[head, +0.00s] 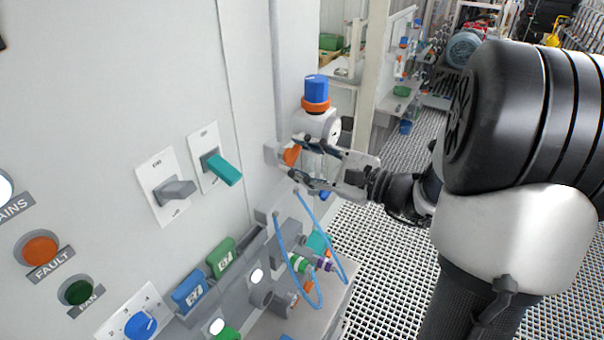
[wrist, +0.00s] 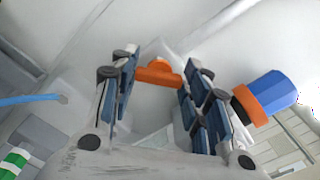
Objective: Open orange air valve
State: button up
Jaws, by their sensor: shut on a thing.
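The orange valve handle (head: 291,155) is on a grey fitting at the cabinet's right edge, below the blue-capped regulator. In the wrist view the orange handle (wrist: 158,73) lies crosswise between the fingertips. My gripper (head: 299,158) reaches in from the right and is shut on the handle, one finger above it and one below. In the wrist view my gripper (wrist: 159,80) has a blue-padded finger at each end of the handle. The fingers hide part of the valve body.
A regulator with a blue knob and orange collar (head: 316,92) stands just above the gripper, and its knob is close beside the right finger in the wrist view (wrist: 265,95). Blue hoses (head: 285,250) hang below. Grey (head: 175,190) and teal (head: 222,168) switch handles project from the panel at left.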

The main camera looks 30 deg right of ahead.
jog(key=n+b, duration=0.2)
jog(key=b, duration=0.2)
jog(key=n+b, duration=0.3)
jog(key=b, duration=0.1)
jog(key=shift+a+f, duration=0.1)
jog(key=shift+f, duration=0.3)
jog(key=n+b, duration=0.2)
jog(key=b, duration=0.2)
jog(key=shift+n, duration=0.4)
jog(key=shift+r+n+b, duration=0.15)
jog(key=shift+n+b, duration=0.15)
jog(key=shift+b, duration=0.25)
jog(key=shift+r, duration=0.1)
jog(key=o, duration=1.1)
jog(key=shift+c, duration=0.2)
jog(key=v, duration=1.2)
